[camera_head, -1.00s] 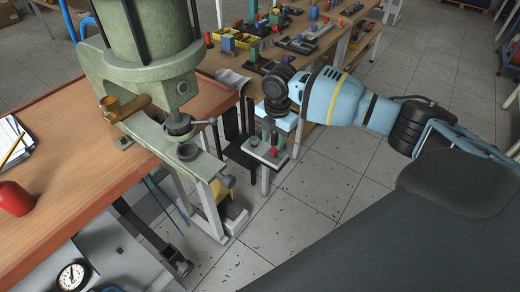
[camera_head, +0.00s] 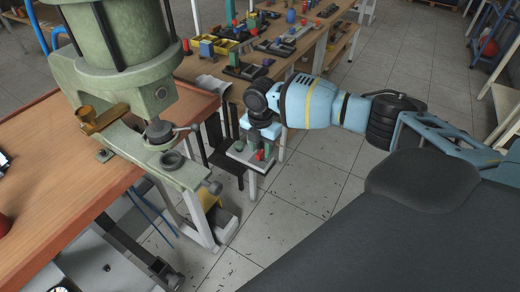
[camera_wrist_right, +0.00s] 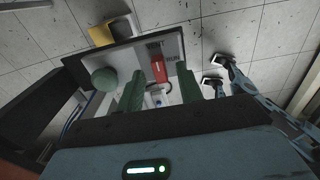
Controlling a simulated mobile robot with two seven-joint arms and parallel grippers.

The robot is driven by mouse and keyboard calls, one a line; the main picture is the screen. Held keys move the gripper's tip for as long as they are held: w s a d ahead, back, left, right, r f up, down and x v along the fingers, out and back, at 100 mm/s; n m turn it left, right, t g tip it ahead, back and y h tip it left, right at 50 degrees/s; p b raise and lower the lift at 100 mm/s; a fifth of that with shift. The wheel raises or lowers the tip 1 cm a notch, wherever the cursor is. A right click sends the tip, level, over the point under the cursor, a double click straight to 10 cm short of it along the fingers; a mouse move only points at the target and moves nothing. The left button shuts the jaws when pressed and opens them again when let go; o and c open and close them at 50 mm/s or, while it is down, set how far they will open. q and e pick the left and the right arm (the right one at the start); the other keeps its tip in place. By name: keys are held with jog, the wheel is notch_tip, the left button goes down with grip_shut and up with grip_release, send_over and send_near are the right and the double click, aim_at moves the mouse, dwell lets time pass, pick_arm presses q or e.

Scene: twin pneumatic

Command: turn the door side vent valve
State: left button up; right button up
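A small panel (camera_head: 240,157) stands low beside the green press, past the end of the wooden bench. It carries a red handle (camera_head: 260,155), likely the vent valve, and a round green knob (camera_head: 238,145). My right gripper (camera_head: 262,146) points down at the panel. In the right wrist view its two green fingers (camera_wrist_right: 159,88) are apart and empty. The red handle (camera_wrist_right: 157,70) shows between and beyond them, with no clear contact. The green knob (camera_wrist_right: 104,79) is to the left, outside the fingers. Part of the panel's lettering is hidden by the fingers. My left gripper is in neither view.
The green press (camera_head: 120,45) with a brass fitting (camera_head: 98,117) stands on the wooden bench (camera_head: 60,185), left of the panel. Behind is a workbench (camera_head: 215,68) with several parts and yellow bins. Tiled floor (camera_head: 300,200) is open to the right of the panel.

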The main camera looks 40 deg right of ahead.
jog(key=shift+f, duration=0.45)
jog(key=shift+c, duration=0.2)
grip_shut()
